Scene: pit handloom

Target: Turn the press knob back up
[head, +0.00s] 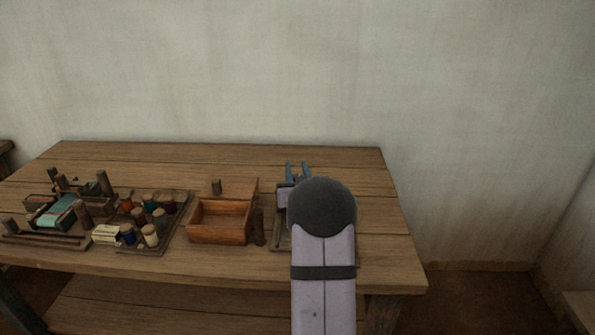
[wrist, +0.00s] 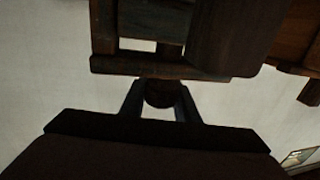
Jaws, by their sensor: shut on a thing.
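The press knob (wrist: 160,94) is a dark, rounded piece at the edge of a dark wooden frame (wrist: 160,66) in the wrist view. My gripper (wrist: 158,112) has one finger on each side of the knob and is shut on it. In the head view my gripper (head: 297,171) shows as two blue fingers at the back right of the table, beyond my arm. My arm hides most of the press there, and I cannot make out the knob's turn.
An open wooden box (head: 221,236) stands left of my arm. Further left are a tray of thread spools (head: 163,236) and a tray with a teal cloth bundle (head: 60,213). The table (head: 250,160) is bare along its back edge, before a plain wall.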

